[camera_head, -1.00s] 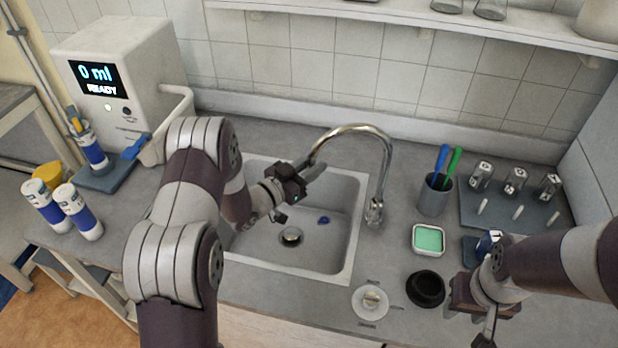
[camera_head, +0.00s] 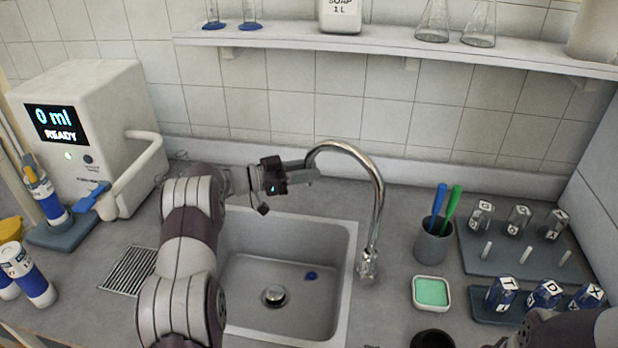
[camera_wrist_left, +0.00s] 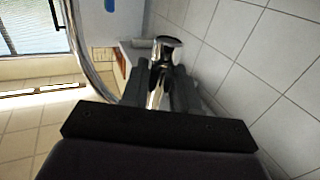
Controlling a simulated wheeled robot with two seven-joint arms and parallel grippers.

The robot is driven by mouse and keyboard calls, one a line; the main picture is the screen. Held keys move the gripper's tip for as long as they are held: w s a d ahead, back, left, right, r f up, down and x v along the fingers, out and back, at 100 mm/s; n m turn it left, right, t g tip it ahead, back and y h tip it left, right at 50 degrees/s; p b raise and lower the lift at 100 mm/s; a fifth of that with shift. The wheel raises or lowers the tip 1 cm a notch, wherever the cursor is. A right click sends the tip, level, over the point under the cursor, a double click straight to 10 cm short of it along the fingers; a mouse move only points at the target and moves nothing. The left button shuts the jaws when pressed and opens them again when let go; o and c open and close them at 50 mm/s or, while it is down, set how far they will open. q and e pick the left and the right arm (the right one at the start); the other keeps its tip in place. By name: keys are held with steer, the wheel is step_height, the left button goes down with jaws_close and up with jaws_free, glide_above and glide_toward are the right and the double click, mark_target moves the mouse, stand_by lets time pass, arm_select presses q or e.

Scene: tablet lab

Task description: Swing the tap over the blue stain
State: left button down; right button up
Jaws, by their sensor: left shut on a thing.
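My right gripper is out of view; only part of that arm shows at bottom right.
A cup (camera_head: 433,243) with a blue and a green pen, a green sponge dish (camera_head: 431,292) and racks of labelled vials (camera_head: 520,255) stand right of the sink. A white dispenser (camera_head: 95,120) stands left. A shelf (camera_head: 400,50) runs above.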

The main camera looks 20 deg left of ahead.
arm_select(q)
steer(key=shift+w+d, duration=0.2)
steer(key=shift+w, duration=0.3)
steer(key=shift+w+d, duration=0.15)
steer(key=shift+w, duration=0.3)
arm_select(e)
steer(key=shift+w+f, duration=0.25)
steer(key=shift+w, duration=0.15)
arm_select(q)
steer(key=c, duration=1.1)
jaws_free()
steer(key=shift+o, duration=0.4)
steer(key=shift+d+r, duration=0.1)
steer(key=shift+d, duration=0.05)
steer(key=b+v, duration=0.4)
steer(key=v, duration=0.8)
steer(key=shift+s+a, duration=0.25)
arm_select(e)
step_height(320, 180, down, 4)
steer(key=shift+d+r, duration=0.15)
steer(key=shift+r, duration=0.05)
